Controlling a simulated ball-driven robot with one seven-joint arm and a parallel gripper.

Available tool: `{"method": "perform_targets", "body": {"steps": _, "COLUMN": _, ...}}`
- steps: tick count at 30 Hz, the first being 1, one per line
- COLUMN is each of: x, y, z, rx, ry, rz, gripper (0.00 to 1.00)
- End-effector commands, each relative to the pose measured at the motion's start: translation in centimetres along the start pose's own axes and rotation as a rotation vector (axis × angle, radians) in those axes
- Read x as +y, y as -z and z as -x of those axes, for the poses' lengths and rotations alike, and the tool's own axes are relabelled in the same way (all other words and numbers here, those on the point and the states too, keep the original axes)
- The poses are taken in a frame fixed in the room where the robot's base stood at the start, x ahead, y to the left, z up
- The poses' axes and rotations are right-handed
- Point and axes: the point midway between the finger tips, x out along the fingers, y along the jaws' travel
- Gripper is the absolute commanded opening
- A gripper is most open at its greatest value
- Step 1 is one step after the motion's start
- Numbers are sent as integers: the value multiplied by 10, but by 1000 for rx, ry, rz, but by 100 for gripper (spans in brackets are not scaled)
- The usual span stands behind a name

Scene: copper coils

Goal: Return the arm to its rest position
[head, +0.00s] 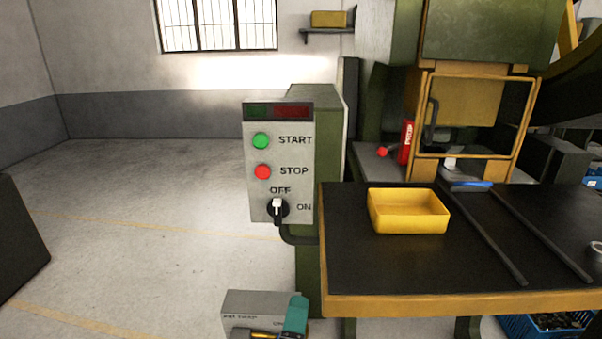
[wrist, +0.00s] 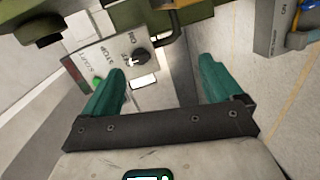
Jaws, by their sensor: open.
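My gripper (wrist: 162,68) shows in the wrist view with two teal fingers spread well apart and nothing between them.
A dark table (head: 380,270) with a wooden edge stands right of the panel. It holds a yellow tray (head: 408,218) and two dark rails. A green press with a yellow guard frame (head: 414,120) is behind. The floor at left is mostly open, with a dark block at the edge.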

Motion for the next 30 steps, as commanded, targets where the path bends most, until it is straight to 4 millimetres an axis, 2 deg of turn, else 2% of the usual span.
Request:
{"method": "perform_targets", "body": {"steps": 8, "x": -50, "y": -82, "z": -16, "rx": -158, "ry": 199, "rz": -179, "gripper": 93}}
{"method": "perform_targets", "body": {"steps": 11, "x": -78, "y": -126, "z": -15, "rx": -251, "ry": 304, "rz": -283, "gripper": 93}}
{"method": "perform_targets", "body": {"steps": 14, "x": -117, "y": -182, "z": -3, "rx": -383, "ry": 439, "rz": -428, "gripper": 93}}
{"method": "perform_targets", "body": {"steps": 15, "x": -132, "y": -204, "z": 5, "rx": -440, "ry": 493, "rz": -493, "gripper": 93}}
{"method": "perform_targets", "body": {"steps": 17, "x": -155, "y": -235, "z": 21, "rx": -526, "ry": 574, "rz": -590, "gripper": 93}}
{"method": "perform_targets", "body": {"steps": 18, "x": -170, "y": -255, "z": 35, "rx": -588, "ry": 627, "rz": -657, "gripper": 93}}
{"method": "perform_targets", "body": {"steps": 21, "x": -202, "y": -295, "z": 74, "rx": -733, "ry": 751, "rz": -822, "gripper": 93}}
{"method": "perform_targets", "body": {"steps": 24, "x": -226, "y": -322, "z": 114, "rx": -857, "ry": 854, "rz": -967, "gripper": 93}}
{"method": "perform_targets", "body": {"steps": 27, "x": -239, "y": -335, "z": 146, "rx": -945, "ry": 930, "rz": -1072, "gripper": 93}}
{"method": "perform_targets", "body": {"steps": 30, "x": -246, "y": -341, "z": 165, "rx": -994, "ry": 973, "rz": -1133, "gripper": 93}}
